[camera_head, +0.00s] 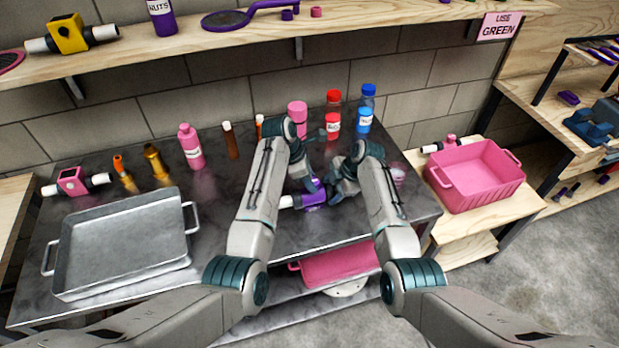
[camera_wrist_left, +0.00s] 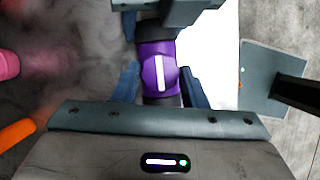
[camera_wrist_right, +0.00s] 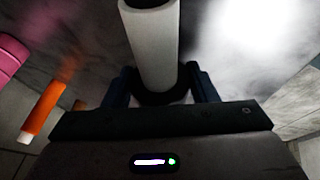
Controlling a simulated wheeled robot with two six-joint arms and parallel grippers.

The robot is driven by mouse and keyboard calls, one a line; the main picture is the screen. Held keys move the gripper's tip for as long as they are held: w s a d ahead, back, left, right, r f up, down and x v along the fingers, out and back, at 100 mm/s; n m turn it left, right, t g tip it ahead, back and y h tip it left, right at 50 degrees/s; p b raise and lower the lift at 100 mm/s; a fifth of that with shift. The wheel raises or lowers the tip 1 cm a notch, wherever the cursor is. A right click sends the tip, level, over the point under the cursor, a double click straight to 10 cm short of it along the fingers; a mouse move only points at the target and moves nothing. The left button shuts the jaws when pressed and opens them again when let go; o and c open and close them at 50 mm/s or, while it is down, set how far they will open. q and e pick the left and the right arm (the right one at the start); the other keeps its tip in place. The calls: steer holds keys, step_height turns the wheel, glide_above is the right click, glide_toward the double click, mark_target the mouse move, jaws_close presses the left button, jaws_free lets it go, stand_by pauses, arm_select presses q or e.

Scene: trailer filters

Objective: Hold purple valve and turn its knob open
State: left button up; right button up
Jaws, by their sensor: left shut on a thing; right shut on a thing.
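The purple valve (camera_head: 313,198) is held above the dark table in the head view, its white pipe end (camera_head: 289,201) pointing left. My left gripper (camera_head: 307,182) is shut on its purple knob. In the left wrist view the knob (camera_wrist_left: 158,70) sits between the fingers, its white stripe running up and down the picture. My right gripper (camera_head: 334,191) is shut on the valve from the right. In the right wrist view a white pipe (camera_wrist_right: 154,45) with a dark ring lies between its fingers. The grippers are close together and hide much of the valve.
A grey metal tray (camera_head: 125,285) fills the table's left. Pink bottle (camera_head: 190,147), brown-orange items, red bottle (camera_head: 333,122) and blue bottle (camera_head: 366,115) stand along the back. A pink bin (camera_head: 475,172) is on the right side table. A pink container (camera_head: 340,266) is below.

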stand_by(0.3)
arm_select(q)
steer(key=o, duration=1)
steer(key=v, duration=1.2)
arm_select(e)
steer(key=o, duration=1.3)
steer(key=shift+c, duration=0.2)
steer(key=shift+r, duration=0.1)
